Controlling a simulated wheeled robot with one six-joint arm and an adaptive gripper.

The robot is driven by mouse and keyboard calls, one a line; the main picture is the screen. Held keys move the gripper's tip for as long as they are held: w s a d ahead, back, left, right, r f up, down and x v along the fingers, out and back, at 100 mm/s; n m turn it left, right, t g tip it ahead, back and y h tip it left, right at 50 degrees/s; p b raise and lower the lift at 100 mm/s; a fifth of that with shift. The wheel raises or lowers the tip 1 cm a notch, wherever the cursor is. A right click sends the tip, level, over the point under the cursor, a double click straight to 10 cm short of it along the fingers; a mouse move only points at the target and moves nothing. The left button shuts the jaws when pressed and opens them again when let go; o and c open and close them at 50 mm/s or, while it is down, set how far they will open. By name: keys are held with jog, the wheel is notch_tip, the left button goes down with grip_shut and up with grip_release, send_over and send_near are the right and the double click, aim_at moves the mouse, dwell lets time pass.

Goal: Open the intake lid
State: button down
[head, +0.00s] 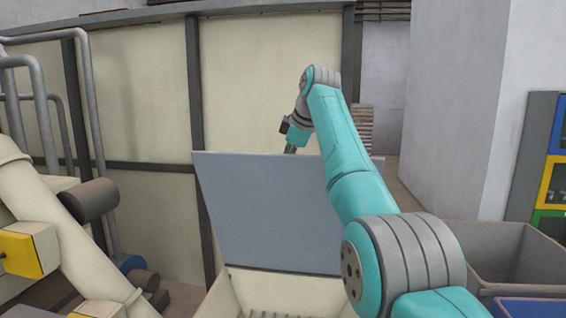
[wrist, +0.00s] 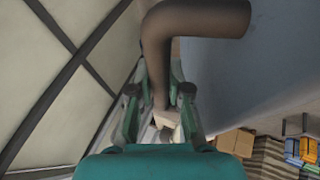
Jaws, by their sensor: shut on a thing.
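The intake lid (head: 265,215) is a flat grey-blue panel. It stands raised and steeply tilted above the cream intake box (head: 235,290), whose opening shows grate bars. In the wrist view the lid's face (wrist: 245,65) fills the upper right. A dark bent bar handle (wrist: 195,20) stands out beside it. My gripper (wrist: 158,95) is shut on the handle's straight lower part, with one finger on each side. In the head view my gripper (head: 291,149) is at the lid's top edge, its fingertips and the handle hidden behind the lid.
A cream panelled wall (head: 140,100) with dark posts stands behind the lid. Cream machinery and pipes with a grey cylinder (head: 90,200) are at the left. A grey bin (head: 505,255) is at the right. In the wrist view, cardboard boxes (wrist: 235,142) show at lower right.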

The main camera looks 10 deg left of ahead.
jog(key=shift+w, duration=0.1)
dwell(0.4)
jog(key=c, duration=1.1)
grip_release()
jog(key=v, duration=1.2)
jog(key=shift+a, duration=0.1)
